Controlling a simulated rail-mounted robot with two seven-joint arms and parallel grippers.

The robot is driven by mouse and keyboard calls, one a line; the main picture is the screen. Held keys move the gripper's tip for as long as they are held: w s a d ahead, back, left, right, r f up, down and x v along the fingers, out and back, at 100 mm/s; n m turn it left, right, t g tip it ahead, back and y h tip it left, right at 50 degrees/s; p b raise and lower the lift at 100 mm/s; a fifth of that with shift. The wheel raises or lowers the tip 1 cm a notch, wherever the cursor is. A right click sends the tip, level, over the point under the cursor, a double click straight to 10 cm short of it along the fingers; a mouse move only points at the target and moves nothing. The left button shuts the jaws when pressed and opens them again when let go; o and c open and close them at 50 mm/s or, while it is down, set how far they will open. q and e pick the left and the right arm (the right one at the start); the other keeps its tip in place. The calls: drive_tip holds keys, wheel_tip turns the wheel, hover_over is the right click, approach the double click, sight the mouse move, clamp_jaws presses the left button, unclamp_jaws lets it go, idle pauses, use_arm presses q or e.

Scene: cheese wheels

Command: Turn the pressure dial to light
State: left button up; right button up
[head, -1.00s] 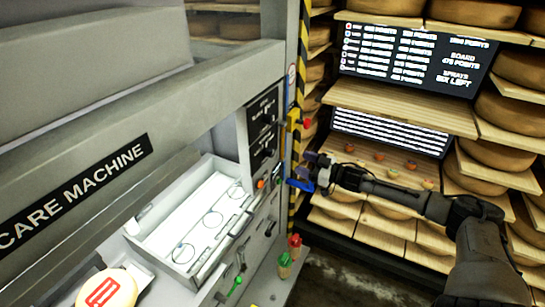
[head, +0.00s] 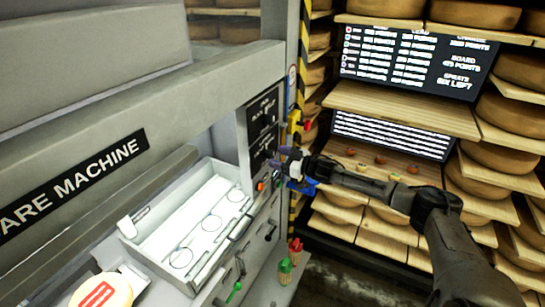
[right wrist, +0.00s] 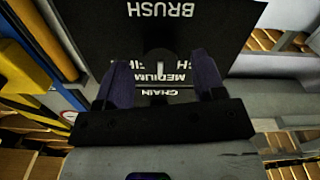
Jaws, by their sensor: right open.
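The machine's front carries an upper black panel (head: 263,111) and a lower black panel (head: 262,150) in the head view. My right gripper (head: 281,157) is beside the lower panel, its fingers toward it. In the right wrist view a black panel (right wrist: 110,30) shows upside-down words, among them BRUSH, CHAIN and MEDIUM. A dark round dial (right wrist: 160,60) with a pale mark shows between the fingers of my open right gripper (right wrist: 160,75). I cannot tell whether the fingers touch it or which setting it marks. The word LIGHT is not readable. My left gripper is not in view.
An orange button (head: 260,186) sits below the panels. A yellow box with a red button (head: 308,125) is beside the striped post. An open white tray (head: 150,215) juts from the machine. Shelves of cheese wheels (head: 480,165) and screens (head: 410,60) stand behind my right arm.

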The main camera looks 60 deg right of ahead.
drive_tip(key=shift+w+a, duration=0.1)
drive_tip(key=shift+w, duration=1.25)
drive_tip(key=c, duration=0.9)
